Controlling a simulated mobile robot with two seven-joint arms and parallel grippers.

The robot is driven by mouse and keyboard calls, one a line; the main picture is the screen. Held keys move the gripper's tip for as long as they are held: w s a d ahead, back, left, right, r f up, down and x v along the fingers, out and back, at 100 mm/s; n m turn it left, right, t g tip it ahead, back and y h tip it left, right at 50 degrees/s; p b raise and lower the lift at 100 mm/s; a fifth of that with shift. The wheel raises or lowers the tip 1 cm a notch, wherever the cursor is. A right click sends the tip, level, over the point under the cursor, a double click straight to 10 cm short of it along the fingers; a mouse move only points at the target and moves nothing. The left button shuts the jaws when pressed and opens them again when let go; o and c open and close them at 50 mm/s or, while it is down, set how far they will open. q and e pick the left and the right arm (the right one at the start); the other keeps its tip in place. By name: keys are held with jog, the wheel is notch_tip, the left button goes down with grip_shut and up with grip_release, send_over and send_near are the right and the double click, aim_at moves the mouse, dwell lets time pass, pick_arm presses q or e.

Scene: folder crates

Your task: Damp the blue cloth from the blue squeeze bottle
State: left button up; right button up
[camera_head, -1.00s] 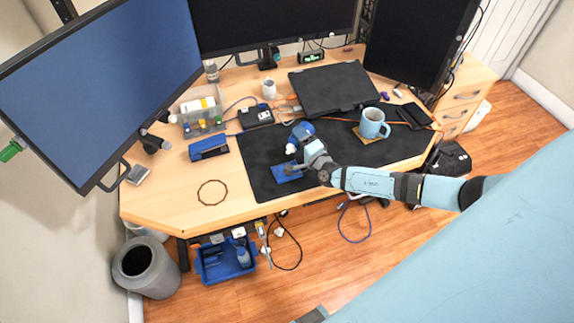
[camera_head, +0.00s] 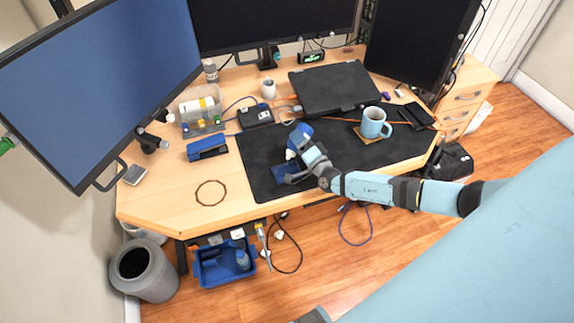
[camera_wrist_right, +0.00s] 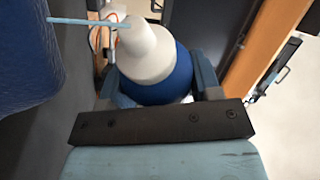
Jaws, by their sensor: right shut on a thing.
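The blue cloth (camera_head: 284,174) lies flat near the front left of the black desk mat and looks dark blue. My right gripper (camera_head: 306,152) is shut on the blue squeeze bottle (camera_head: 301,133). The bottle is tilted over the cloth, with its white nozzle pointing down and left. In the right wrist view, the bottle (camera_wrist_right: 166,84) sits between the gripper's fingers (camera_wrist_right: 155,80), with its white cap and thin light-blue tip to the upper left. The cloth (camera_wrist_right: 25,60) fills the left edge there. The gripper partly hides the cloth in the head view. My left gripper is not in view.
A light-blue mug (camera_head: 373,122) stands on a coaster to the right. A blue stapler-like item (camera_head: 207,148) and a brown ring (camera_head: 210,193) lie left of the mat. Monitors stand behind.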

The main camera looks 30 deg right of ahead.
aim_at(296, 152)
jog(key=m, duration=0.2)
jog(key=m+g, duration=0.1)
jog(key=shift+w+d+f, duration=0.1)
jog(key=shift+d+f, duration=0.15)
jog(key=shift+f, duration=0.15)
jog(key=shift+f+m+g+h, duration=0.2)
jog(key=shift+m+g, duration=0.1)
jog(key=shift+m, duration=0.4)
jog(key=shift+f+m+g+h, duration=0.1)
jog(key=shift+f+m+g, duration=0.15)
jog(key=shift+m, duration=0.45)
jog(key=shift+a+f+m+g+p, duration=0.1)
jog(key=shift+f+m+g+p, duration=0.15)
jog(key=shift+m, duration=0.35)
jog(key=shift+f+m+g+p, duration=0.15)
jog(key=shift+m+g, duration=0.15)
jog(key=shift+m, duration=0.3)
jog(key=shift+a+f+m+g+y, duration=0.2)
jog(key=shift+m+g+y, duration=0.2)
jog(key=shift+m, duration=0.4)
jog(key=shift+s+a+f+m, duration=0.1)
jog(key=shift+s+f+m, duration=0.1)
jog(key=shift+m, duration=0.1)
jog(key=shift+p, duration=0.3)
jog(key=shift+s+a+f+m+g+y, duration=0.2)
jog(key=shift+a+m+g+y, duration=0.35)
jog(key=shift+m, duration=0.55)
